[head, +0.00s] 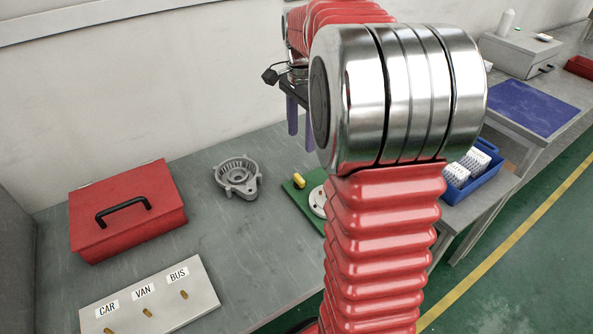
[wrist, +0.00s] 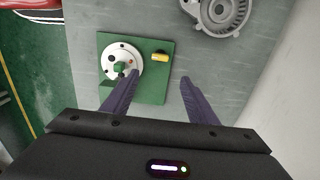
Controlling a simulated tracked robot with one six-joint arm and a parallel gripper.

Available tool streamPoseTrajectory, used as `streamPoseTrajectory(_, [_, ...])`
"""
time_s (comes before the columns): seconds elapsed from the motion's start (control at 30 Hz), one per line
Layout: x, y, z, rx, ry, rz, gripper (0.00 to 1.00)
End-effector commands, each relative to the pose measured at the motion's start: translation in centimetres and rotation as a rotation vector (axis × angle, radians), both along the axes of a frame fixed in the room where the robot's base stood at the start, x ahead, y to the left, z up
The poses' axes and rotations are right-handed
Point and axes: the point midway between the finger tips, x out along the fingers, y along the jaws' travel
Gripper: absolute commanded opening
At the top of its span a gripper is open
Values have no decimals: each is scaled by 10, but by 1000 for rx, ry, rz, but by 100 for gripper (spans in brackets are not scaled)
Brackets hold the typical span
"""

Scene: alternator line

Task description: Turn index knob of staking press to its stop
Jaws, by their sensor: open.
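A green plate (wrist: 150,97) lies on the bench, and it also shows in the head view (head: 297,191), partly behind my arm. It carries a pale round dial (wrist: 123,54) with dark holes and a small green knob (wrist: 119,69) on it. A yellow piece (wrist: 160,57) sits beside the dial. I cannot tell from a label which part is the index knob. My gripper (wrist: 158,78) is open and empty, its purple fingers apart. In the wrist view the left fingertip overlaps the dial's lower edge, close to the knob; contact cannot be told. The gripper also shows in the head view (head: 301,138), raised above the bench.
A grey ring-shaped housing (head: 238,176) lies left of the plate. A red case (head: 126,209) and a panel (head: 150,300) labelled CAR, VAN, BUS are further left. A blue bin (head: 470,177) stands right of my arm. A wall runs behind the bench.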

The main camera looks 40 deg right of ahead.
Motion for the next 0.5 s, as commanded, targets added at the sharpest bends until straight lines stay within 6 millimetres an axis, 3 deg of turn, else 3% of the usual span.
streamPoseTrajectory(0.33, [0, 1, -2, 0, 0, 2, 53])
streamPoseTrajectory(0.5, [0, 1, -13, 1, 1, 3, 53])
